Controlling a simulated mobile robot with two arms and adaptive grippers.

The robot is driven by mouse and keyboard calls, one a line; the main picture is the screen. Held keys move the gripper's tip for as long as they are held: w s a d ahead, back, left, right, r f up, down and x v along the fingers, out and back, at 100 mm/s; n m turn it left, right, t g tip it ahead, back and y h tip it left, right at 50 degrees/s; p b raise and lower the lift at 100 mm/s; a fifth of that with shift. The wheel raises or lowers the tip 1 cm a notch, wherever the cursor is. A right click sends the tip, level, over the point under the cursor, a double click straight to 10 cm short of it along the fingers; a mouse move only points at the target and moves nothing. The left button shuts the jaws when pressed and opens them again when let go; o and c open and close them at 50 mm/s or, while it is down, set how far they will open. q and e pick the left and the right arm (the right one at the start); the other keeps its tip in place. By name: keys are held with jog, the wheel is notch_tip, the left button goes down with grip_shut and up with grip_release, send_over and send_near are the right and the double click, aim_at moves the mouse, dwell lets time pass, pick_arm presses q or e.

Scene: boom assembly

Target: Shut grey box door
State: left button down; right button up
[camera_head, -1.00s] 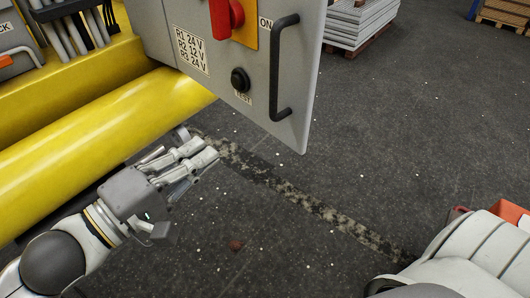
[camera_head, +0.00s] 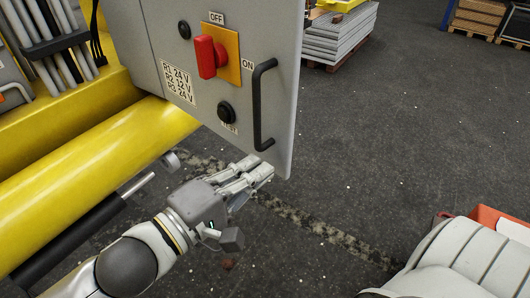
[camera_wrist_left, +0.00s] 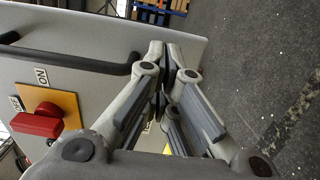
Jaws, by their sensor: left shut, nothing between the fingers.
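The grey box door (camera_head: 282,60) hangs open at the upper middle of the head view. It bears a black bar handle (camera_head: 259,105), a red switch (camera_head: 205,57) on a yellow plate and a black test knob. My left gripper (camera_head: 262,170) is shut and empty, its fingertips just below the door's lower edge near the handle's lower end. I cannot tell whether it touches the door. In the left wrist view the shut fingers (camera_wrist_left: 167,62) show in front of the door panel (camera_wrist_left: 100,30), near the handle (camera_wrist_left: 65,60). My right gripper is not in view.
A yellow beam (camera_head: 80,175) and cylinder lie on the left, beside the door. A stack of grey panels (camera_head: 340,38) and wooden pallets (camera_head: 488,22) stand at the back. Dark floor (camera_head: 400,140) to the door's right is clear.

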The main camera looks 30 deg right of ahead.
aim_at(276, 155)
pick_arm(q)
jog(key=shift+p+x, duration=0.4)
jog(key=shift+x, duration=1.15)
